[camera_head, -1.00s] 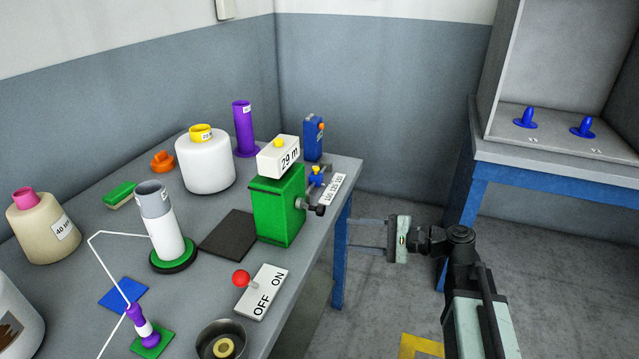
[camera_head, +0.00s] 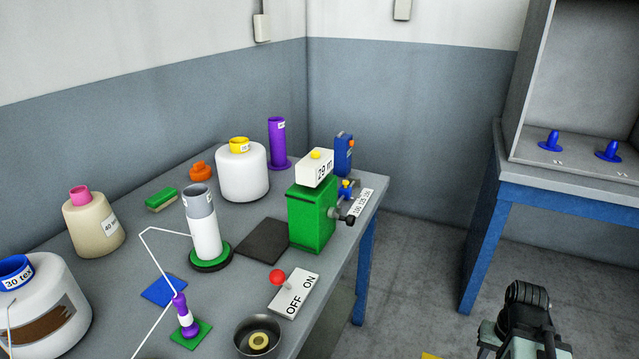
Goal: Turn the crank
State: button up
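The green box (camera_head: 311,218) stands near the right edge of the table. A crank with a black knob (camera_head: 348,219) sticks out of its right side. A white block marked "29 m" (camera_head: 316,168) with a yellow button on top sits on the green box. My gripper is out of view. Only part of my arm shows at the bottom right, apart from the table and well to the right of the crank.
The grey table (camera_head: 330,262) also holds an ON/OFF switch plate (camera_head: 294,292) with a red knob, a metal bowl (camera_head: 258,337), and several bobbins. A blue-legged bench (camera_head: 560,187) stands at the right. Open floor (camera_head: 420,255) lies between.

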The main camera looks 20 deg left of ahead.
aim_at(349, 221)
jog(key=z, duration=0.05)
jog(key=k, duration=0.8)
jog(key=z, duration=1.8)
jog(key=i, duration=2)
jog(key=u, duration=3.9)
jog(key=i, duration=1)
